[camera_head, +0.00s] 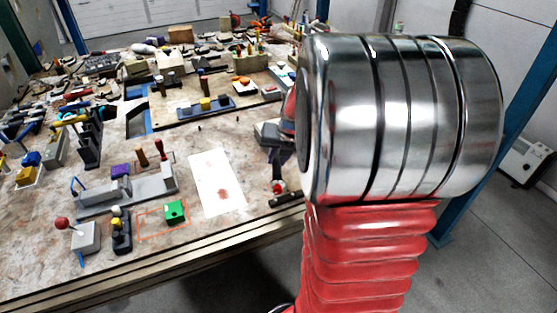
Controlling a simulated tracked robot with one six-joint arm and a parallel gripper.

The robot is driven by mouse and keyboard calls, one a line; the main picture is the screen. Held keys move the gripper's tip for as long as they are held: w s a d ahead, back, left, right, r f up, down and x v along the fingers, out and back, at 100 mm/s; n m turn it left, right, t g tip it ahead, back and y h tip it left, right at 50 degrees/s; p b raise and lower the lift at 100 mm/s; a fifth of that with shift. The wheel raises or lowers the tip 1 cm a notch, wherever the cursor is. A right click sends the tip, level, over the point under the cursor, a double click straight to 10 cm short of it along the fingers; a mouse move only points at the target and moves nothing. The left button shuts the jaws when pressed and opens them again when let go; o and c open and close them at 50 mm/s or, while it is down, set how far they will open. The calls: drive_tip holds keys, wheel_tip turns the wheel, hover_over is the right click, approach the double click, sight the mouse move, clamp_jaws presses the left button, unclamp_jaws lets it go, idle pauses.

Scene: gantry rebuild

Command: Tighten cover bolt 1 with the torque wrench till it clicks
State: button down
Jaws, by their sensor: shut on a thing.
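My gripper (277,170) is small and partly hidden behind my own large arm link, over the bench's right front part. It is shut on a dark tool with a red and pale part, seemingly the torque wrench (287,200). A black bar of this tool runs off behind my arm. Cover bolt 1 cannot be told apart at this size. A grey fixture (150,189) with a purple block (121,171) and upright brown-handled pieces stands left of my gripper, well apart from it. Whether the tool touches anything is hidden.
A white sheet (218,183) with a reddish mark lies left of my gripper. A green block (175,211) sits by an orange outline. A red-knobbed lever box (84,236) stands front left. Tools crowd the back of the bench (205,240).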

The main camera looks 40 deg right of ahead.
drive_tip(key=shift+w+r, duration=0.1)
drive_tip(key=shift+r, duration=1.15)
drive_tip(key=shift+a, duration=0.1)
drive_tip(key=shift+r, duration=1.9)
